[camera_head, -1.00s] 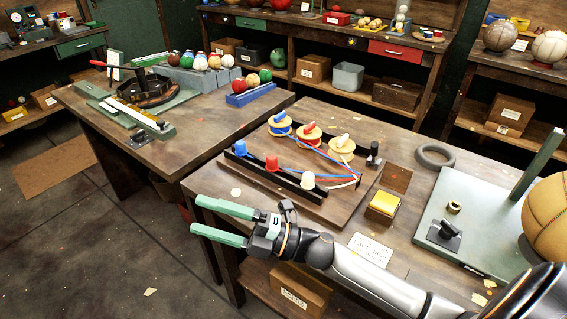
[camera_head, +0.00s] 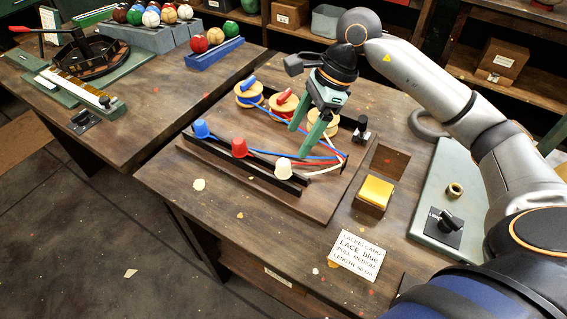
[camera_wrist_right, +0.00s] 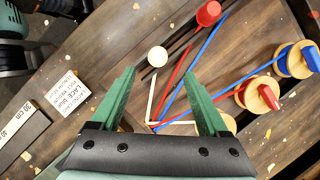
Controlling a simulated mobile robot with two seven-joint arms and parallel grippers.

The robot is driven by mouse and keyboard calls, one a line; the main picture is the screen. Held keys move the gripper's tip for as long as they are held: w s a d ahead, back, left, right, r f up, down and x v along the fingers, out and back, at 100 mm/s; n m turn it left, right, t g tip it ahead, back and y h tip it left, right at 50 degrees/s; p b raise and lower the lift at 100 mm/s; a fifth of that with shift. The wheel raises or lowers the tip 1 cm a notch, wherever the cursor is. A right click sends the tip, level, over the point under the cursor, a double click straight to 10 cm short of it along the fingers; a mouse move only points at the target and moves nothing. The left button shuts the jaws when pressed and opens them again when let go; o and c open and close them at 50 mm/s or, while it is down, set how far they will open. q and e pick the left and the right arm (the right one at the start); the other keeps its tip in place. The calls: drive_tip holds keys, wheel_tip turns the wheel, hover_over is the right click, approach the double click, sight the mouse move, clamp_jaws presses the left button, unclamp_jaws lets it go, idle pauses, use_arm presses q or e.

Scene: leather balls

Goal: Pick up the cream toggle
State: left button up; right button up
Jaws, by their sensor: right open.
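The cream toggle (camera_head: 283,168), a small cup-shaped cap, stands at the near right end of a dark rail on the wooden lacing board (camera_head: 240,190). It also shows in the right wrist view (camera_wrist_right: 158,56), just beyond and between the fingertips, with a cream lace running from it. My right gripper (camera_head: 300,141) points down above the board, behind the toggle; its green fingers are open and hold nothing. The red toggle (camera_head: 239,147) and blue toggle (camera_head: 201,128) stand further left along the rail. My left gripper is not in view.
Blue (camera_head: 249,93), red (camera_head: 284,103) and cream spools stand behind; my gripper partly hides the cream one. Laces cross the board. A black post (camera_head: 361,130), yellow pad (camera_head: 376,191) and lacing card (camera_head: 357,255) are to the right. The table's front left is mostly clear.

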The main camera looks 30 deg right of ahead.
sight(285, 162)
drive_tip(key=x, duration=0.3)
drive_tip(key=p+x, duration=0.1)
drive_tip(key=x, duration=0.5)
drive_tip(key=shift+s+a, duration=0.15)
drive_tip(key=shift+a, duration=0.15)
clamp_jaws()
